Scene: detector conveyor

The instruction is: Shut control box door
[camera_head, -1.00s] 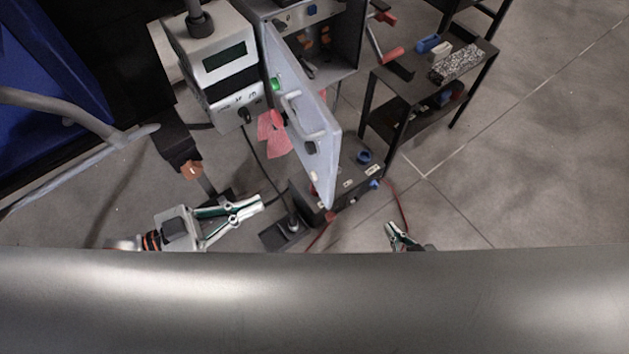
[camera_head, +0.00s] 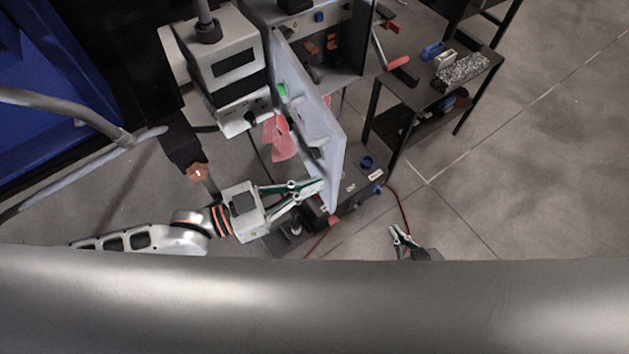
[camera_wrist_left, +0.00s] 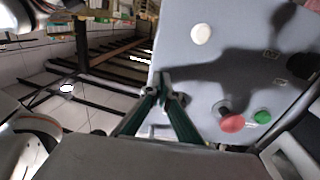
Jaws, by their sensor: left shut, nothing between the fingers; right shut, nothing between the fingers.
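The control box (camera_head: 345,45) stands at the top middle of the head view with its inside showing. Its light grey door (camera_head: 322,125) stands swung open toward me, with a green button and a handle on its face. My left gripper (camera_head: 318,186) is shut and empty, its fingertips at the lower free edge of the door; I cannot tell whether they touch. In the left wrist view the door (camera_wrist_left: 215,75) fills the right side, and the left fingertips (camera_wrist_left: 165,90) are in front of its edge. My right gripper (camera_head: 395,230) is shut and empty at the lower middle, away from the door.
A grey device with a display (camera_head: 225,65) stands left of the door. A dark shelf rack (camera_head: 400,85) with small items stands to the right. The floor at the right is clear.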

